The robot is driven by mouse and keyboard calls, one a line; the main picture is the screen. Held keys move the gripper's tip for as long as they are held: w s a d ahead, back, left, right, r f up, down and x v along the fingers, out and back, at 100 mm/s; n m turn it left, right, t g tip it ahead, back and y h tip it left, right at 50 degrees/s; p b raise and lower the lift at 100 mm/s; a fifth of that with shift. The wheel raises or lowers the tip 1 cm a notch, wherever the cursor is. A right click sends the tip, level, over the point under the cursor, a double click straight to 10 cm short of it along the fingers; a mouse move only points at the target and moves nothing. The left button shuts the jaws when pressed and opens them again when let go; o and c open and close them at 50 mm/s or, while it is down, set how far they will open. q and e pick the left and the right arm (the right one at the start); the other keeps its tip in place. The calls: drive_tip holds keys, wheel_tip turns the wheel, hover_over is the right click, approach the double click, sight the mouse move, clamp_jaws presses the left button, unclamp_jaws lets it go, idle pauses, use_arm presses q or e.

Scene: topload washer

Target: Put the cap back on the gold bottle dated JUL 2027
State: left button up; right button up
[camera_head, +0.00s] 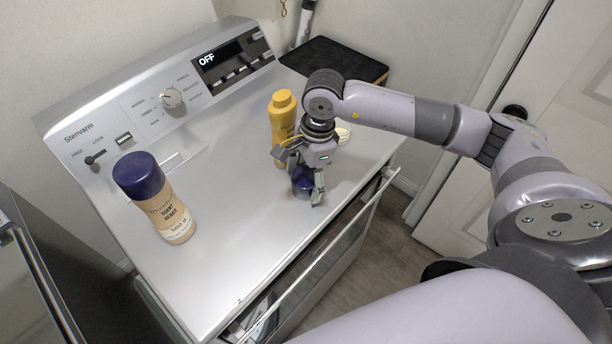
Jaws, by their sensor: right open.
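My right gripper (301,184) points down over the washer top. It is open, with its fingers around a dark blue cap-like object (303,183), which they partly hide. I cannot tell whether they touch it. A yellow-gold bottle (282,115) stands upright just behind the gripper, its lower part partly hidden by the fingers. Its top looks yellow. A beige bottle (167,215) with a dark blue cap (138,174) stands at the left of the washer top. I cannot read a date on either bottle. My left gripper is not in view.
The silver washer top (235,235) is clear between the beige bottle and the gripper. The control panel (165,95) rises behind. A small cream object (343,133) sits right of the gripper, partly hidden. A black-topped box (335,60) stands beyond the washer.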

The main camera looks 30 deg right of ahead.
sight(306, 177)
drive_tip(key=shift+f, duration=0.25)
drive_tip(key=c, duration=1)
drive_tip(key=shift+r, duration=0.1)
drive_tip(key=shift+r, duration=0.5)
use_arm(q)
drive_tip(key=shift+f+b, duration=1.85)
drive_tip(key=shift+b, duration=0.05)
use_arm(e)
drive_tip(key=shift+r, duration=9.45)
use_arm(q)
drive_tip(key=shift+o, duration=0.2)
